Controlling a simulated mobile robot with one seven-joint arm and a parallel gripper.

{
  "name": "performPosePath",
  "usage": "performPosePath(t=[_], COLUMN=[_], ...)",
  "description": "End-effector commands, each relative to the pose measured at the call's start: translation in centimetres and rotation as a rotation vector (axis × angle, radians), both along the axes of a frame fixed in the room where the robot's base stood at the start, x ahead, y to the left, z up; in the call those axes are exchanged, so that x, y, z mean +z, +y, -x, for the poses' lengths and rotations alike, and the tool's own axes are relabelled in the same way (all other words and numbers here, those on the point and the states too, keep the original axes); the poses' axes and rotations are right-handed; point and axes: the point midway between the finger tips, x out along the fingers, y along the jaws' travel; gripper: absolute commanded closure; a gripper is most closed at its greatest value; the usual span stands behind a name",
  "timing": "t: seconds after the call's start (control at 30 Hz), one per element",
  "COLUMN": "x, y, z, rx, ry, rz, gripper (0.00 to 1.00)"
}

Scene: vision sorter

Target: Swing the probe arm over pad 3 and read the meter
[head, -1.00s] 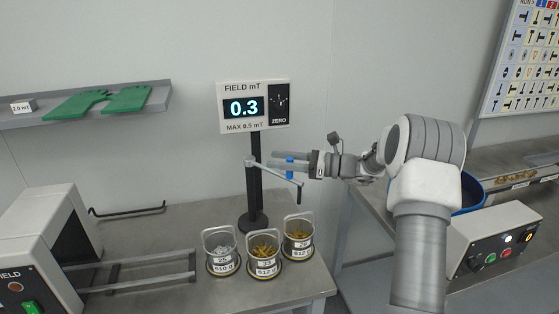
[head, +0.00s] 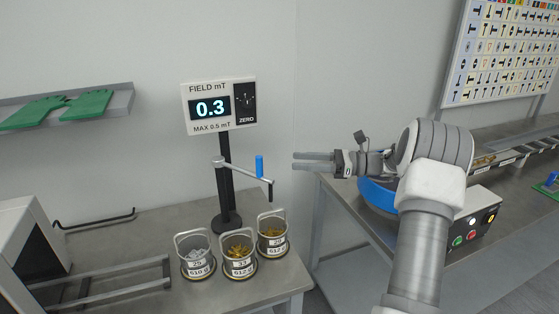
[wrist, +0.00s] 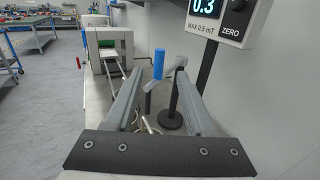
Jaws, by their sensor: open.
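The field meter (head: 219,105) stands on a black post at the back of the bench and reads 0.3 under "FIELD mT", with "MAX 0.5 mT" below. The probe arm (head: 240,172) reaches right from the post, with a blue handle (head: 259,166) on it and a dark tip over the rightmost basket (head: 272,236). Two more baskets stand left of it, the middle basket (head: 239,256) and the left basket (head: 196,258). My gripper (head: 294,161) is open and empty, right of the blue handle and apart from it. In the wrist view the blue handle (wrist: 159,63) shows beyond the open fingers.
A grey machine (head: 22,262) with rails stands at the left of the bench. A blue bowl (head: 377,196) and a control box (head: 476,222) are on the right bench. A gap separates the benches.

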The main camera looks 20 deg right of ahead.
Motion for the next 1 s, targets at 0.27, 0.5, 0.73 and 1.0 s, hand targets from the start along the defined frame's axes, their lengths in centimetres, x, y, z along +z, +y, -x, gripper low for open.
performPosePath(t=[0.27, 0.5, 0.73, 1.0], x=[0.0, 0.0, 0.0, 1.4], y=[-2.5, -2.6, -2.6, 0.9], z=[1.2, 1.3, 1.3, 1.6], rx=[0.001, 0.001, 0.001, 0.062], ry=[-0.001, 0.0, 0.0, -0.018], rz=[0.0, 0.0, 0.0, 0.118], gripper=[0.45, 0.45, 0.45, 0.45])
